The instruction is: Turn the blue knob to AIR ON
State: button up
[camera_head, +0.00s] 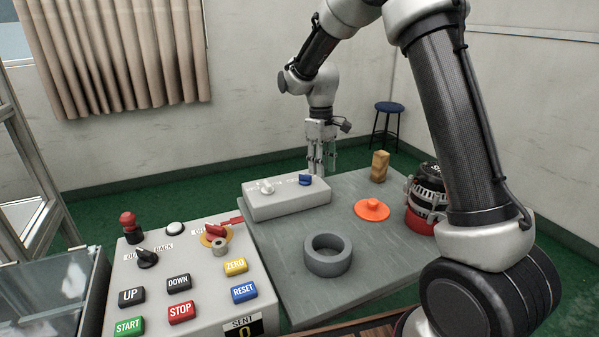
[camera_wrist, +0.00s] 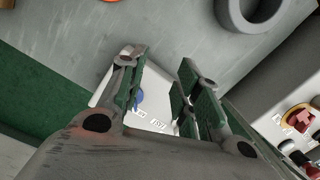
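The blue knob (camera_head: 305,180) sits on top of a light grey box (camera_head: 290,205), toward the box's right end. In the wrist view the blue knob (camera_wrist: 138,99) is partly hidden behind the left finger. My gripper (camera_head: 321,165) points down, just beyond the box and apart from the knob. In the wrist view my gripper (camera_wrist: 158,62) has its fingers well apart, with nothing between them. Small lettering shows on the box (camera_wrist: 157,123), but I cannot read it. I cannot tell the knob's exact setting.
A white knob (camera_head: 267,187) sits left of the blue one on the same box. The grey table (camera_head: 290,240) also bears a grey ring (camera_head: 328,256), an orange disc (camera_head: 371,209), a tan block (camera_head: 379,166) and an alternator (camera_head: 427,195). A button panel (camera_head: 205,285) stands at front left.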

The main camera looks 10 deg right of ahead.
aim_at(303, 174)
jog(key=shift+n, duration=0.7)
jog(key=w, duration=0.1)
jog(key=w+a+f, duration=0.1)
jog(key=w+a, duration=0.1)
jog(key=w, duration=0.1)
jog(key=shift+w+f, duration=0.1)
jog(key=shift+f, duration=0.3)
jog(key=w+r, duration=0.1)
jog(key=w+a+r+n, duration=0.1)
jog(key=w, duration=0.1)
jog(key=w+r+n+t, duration=0.1)
jog(key=w, duration=0.1)
jog(key=shift+a, duration=0.3)
jog(key=shift+s+f+n, duration=0.1)
jog(key=shift+s+n, duration=0.05)
jog(key=shift+n, duration=0.35)
jog(key=shift+f, duration=0.25)
notch_tip(303, 174, down, 7)
jog(key=shift+f, duration=0.2)
jog(key=shift+c, duration=0.2)
grip_shut()
